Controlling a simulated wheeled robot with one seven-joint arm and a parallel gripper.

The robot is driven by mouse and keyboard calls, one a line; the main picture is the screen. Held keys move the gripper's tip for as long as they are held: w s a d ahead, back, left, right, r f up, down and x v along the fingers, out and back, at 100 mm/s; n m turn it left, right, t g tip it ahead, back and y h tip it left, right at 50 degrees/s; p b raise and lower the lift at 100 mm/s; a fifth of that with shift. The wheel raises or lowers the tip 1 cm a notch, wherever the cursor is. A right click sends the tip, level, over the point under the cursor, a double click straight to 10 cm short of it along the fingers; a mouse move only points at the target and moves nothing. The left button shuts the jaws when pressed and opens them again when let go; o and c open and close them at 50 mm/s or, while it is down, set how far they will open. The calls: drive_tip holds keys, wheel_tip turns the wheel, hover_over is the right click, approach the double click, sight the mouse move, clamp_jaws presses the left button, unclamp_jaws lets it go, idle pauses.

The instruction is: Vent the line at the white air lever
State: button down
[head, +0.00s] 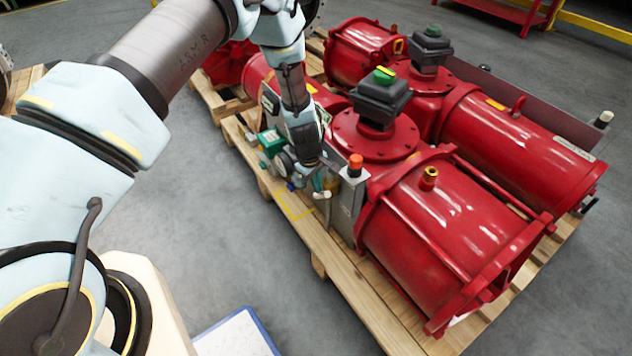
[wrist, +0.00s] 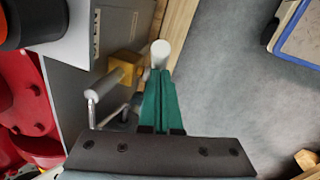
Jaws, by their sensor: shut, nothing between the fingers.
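The white air lever (wrist: 160,52) shows in the wrist view as a pale rounded end just beyond my fingertips. It stands beside a yellow valve body (wrist: 127,64). My gripper (wrist: 160,76) has its green fingers shut together with nothing between them. The fingertips overlap the lower edge of the white end in the picture; I cannot tell whether they touch it. In the head view my gripper (head: 319,181) is low at the near side of the red actuator, and a small white piece (head: 322,195) shows just below it. My wrist hides part of the valve there.
A grey panel (head: 348,205) with an orange-capped part (head: 355,161) stands right of my gripper. Large red actuators (head: 450,215) fill the wooden pallet (head: 330,262). A metal rod (wrist: 91,108) is left of my fingers. Open floor (head: 215,215) lies left of the pallet.

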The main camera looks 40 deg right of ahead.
drive_tip(key=s+f+t+b, duration=0.3)
drive_tip(key=s+f+t, duration=0.2)
drive_tip(key=f+t, duration=0.1)
drive_tip(key=shift+s+a+m+b, duration=0.2)
drive_tip(key=shift+s+m+b, duration=0.1)
drive_tip(key=shift+s+b, duration=0.1)
drive_tip(key=shift+s+f, duration=0.15)
drive_tip(key=shift+f, duration=0.05)
idle(0.6)
drive_tip(key=shift+r, duration=0.1)
